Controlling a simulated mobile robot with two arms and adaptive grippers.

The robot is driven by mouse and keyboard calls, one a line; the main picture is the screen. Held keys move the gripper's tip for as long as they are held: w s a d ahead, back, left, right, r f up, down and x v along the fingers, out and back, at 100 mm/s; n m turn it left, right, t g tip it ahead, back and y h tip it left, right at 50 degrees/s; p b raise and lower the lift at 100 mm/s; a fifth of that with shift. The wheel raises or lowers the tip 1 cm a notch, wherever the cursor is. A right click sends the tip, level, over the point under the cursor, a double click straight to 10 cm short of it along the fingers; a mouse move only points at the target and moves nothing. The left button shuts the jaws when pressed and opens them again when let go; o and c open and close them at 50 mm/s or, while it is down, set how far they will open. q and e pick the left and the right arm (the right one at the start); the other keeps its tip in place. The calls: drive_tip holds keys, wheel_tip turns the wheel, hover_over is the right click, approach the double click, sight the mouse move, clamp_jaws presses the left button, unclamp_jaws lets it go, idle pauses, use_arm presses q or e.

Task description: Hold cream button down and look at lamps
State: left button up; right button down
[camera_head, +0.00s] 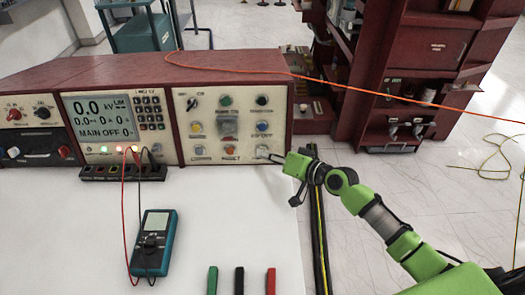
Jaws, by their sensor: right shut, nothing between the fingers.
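The control panel (212,140) on the red console carries several coloured knobs and buttons. A pale, cream-looking button (262,151) sits at its lower right corner. My right gripper (273,157) is shut, with its fingertips at this button from the right; I cannot tell whether they touch or press it. The tips partly cover the button's surroundings. A row of small lamps lies under the display, with a green lamp (102,150) and a reddish lamp (119,150) looking lit. The display (100,116) reads 0.0 kV and MAIN OFF. My left gripper is out of view.
A teal multimeter (154,243) lies on the white table (90,235), with red and black leads running up to the console. Green, black and red sticks lie at the front edge. An orange cable (300,75) crosses above the console. Red shelving (405,85) stands behind right.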

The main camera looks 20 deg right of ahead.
drive_tip(key=shift+s+a+r+p, duration=0.1)
drive_tip(key=shift+s+r+p, duration=0.1)
drive_tip(key=shift+s+p, duration=0.2)
drive_tip(key=shift+s+a, duration=0.15)
drive_tip(key=shift+s, duration=0.2)
use_arm(q)
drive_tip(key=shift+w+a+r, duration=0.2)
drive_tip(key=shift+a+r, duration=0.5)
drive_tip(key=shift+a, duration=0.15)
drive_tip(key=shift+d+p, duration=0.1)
drive_tip(key=shift+p, duration=0.2)
